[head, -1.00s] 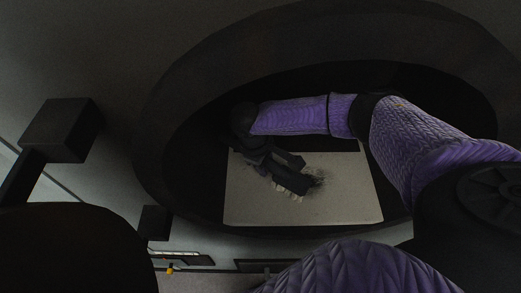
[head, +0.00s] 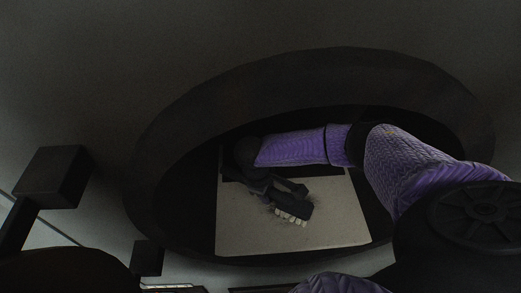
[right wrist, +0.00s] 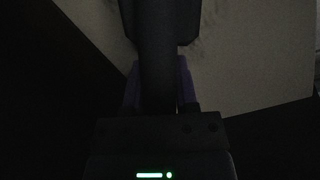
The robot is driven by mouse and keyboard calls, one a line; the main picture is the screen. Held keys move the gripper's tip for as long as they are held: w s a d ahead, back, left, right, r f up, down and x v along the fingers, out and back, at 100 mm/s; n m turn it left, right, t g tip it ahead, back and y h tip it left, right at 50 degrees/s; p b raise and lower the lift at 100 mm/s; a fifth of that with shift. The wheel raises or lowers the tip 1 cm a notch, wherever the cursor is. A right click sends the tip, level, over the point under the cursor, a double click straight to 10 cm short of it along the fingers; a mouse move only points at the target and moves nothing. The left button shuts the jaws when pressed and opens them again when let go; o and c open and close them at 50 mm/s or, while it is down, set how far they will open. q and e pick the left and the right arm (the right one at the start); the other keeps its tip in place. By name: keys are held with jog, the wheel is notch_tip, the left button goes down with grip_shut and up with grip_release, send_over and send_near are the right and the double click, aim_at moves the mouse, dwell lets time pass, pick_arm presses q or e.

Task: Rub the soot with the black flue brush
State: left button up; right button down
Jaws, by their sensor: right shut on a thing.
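A pale square plate (head: 235,235) lies inside a dark oval opening. My right arm, in a purple sleeve, reaches into the opening from the right. My right gripper (head: 279,186) is shut on the black flue brush (head: 297,208). The brush has pale bristle tufts on its lower side, at or close to the plate; contact cannot be told. In the right wrist view the brush (right wrist: 158,45) runs up between the fingers (right wrist: 158,88). Faint soot (right wrist: 204,28) shows on the plate beside the brush head, which hides part of it. My left gripper is not in view.
The oval opening has a thick dark rim (head: 310,75) around my right arm. A dark block (head: 55,177) on a bar stands at the left, and a smaller dark block (head: 148,257) is below the rim. The plate's lower left part is bare.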

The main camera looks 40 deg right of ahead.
jog(key=shift+s+d+r, duration=0.1)
jog(key=shift+s+d, duration=0.1)
jog(key=shift+d, duration=0.1)
dwell(0.4)
jog(key=shift+s+d+p, duration=0.55)
jog(key=shift+d+p, duration=0.05)
jog(key=shift+d, duration=0.3)
jog(key=shift+s+d, duration=0.1)
jog(key=shift+d, duration=0.05)
jog(key=shift+f, duration=0.2)
